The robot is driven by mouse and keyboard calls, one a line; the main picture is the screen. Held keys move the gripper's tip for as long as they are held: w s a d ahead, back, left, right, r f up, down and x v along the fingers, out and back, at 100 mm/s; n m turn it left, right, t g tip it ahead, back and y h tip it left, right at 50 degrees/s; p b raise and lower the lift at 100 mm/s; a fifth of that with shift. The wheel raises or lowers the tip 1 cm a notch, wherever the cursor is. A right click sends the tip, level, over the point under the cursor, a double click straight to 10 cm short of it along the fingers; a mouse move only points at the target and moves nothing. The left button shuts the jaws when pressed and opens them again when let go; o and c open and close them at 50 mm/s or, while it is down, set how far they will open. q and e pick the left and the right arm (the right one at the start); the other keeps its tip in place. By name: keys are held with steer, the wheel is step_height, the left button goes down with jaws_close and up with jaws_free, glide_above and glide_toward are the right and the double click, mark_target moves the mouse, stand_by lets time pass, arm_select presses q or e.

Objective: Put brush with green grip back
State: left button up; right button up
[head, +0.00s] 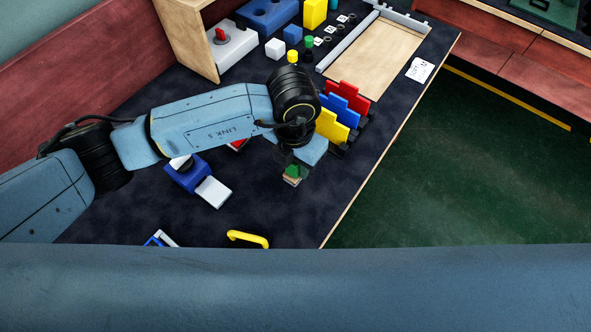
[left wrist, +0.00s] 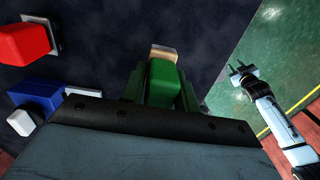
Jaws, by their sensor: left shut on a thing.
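The brush with the green grip (head: 292,171) is in my left gripper (head: 295,166), above the dark tabletop near its right edge in the head view. In the left wrist view its green grip (left wrist: 162,82) sits between the green fingers, with a pale wooden part (left wrist: 163,53) beyond. The left gripper is shut on the grip. The brush's underside is hidden. My right gripper (left wrist: 242,72) shows small in the left wrist view, out over the green floor, its fingers apart and empty.
Red, blue and yellow stepped pieces (head: 328,127) stand just behind the left gripper. A blue block with a white plate (head: 214,192) lies to its left, and a yellow handle (head: 248,239) in front. A wooden tray (head: 376,57) is farther back. Dark table surface around the brush is clear.

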mark_target(295, 172)
arm_select(q)
step_height(295, 172, down, 3)
steer(key=shift+f, duration=0.2)
arm_select(e)
steer(key=shift+s+d+f, duration=0.1)
steer(key=shift+d+f, duration=0.15)
steer(key=shift+d, duration=0.15)
arm_select(q)
steer(key=shift+f+b, duration=0.15)
steer(key=shift+b, duration=0.15)
arm_select(e)
steer(key=shift+f, duration=0.1)
arm_select(q)
steer(key=o, duration=1)
